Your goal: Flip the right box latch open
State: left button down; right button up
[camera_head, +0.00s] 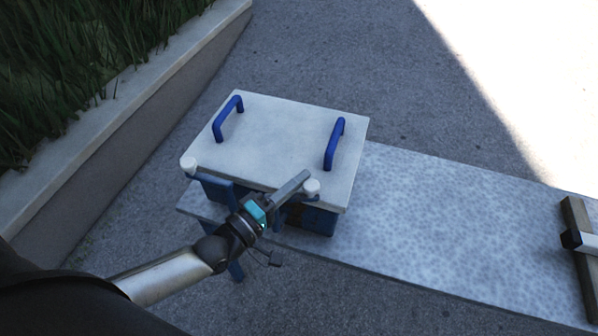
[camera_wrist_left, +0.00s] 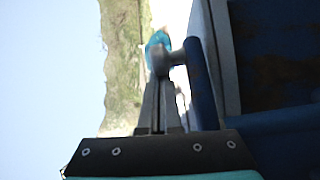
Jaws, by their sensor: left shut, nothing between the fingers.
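The box has a white lid (camera_head: 275,145) and a dark blue body, and its lid lies closed. A white round knob (camera_head: 311,186) marks the right latch at the front right corner, with blue parts below it partly hidden by my gripper. The left latch (camera_head: 217,190) is a blue flap at the front left. My left gripper (camera_head: 302,177) is shut and empty, its fingertips beside the right knob; I cannot tell if they touch. In the left wrist view the shut fingers (camera_wrist_left: 162,80) lie beside a blue bar (camera_wrist_left: 200,85). My right gripper is not in view.
Two blue handles (camera_head: 228,118) stand on the lid. The box rests on a grey stone slab (camera_head: 450,215), clear to the right up to a wooden piece (camera_head: 582,255) at the edge. A low wall (camera_head: 130,135) with grass runs along the left.

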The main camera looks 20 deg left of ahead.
pick_arm(q)
jog(key=shift+s+d, duration=0.25)
jog(key=shift+s, duration=0.05)
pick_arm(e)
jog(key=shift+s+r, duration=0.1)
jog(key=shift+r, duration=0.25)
pick_arm(q)
jog(key=shift+s+d+p, duration=0.1)
jog(key=shift+s+p, duration=0.2)
jog(key=shift+p, duration=0.15)
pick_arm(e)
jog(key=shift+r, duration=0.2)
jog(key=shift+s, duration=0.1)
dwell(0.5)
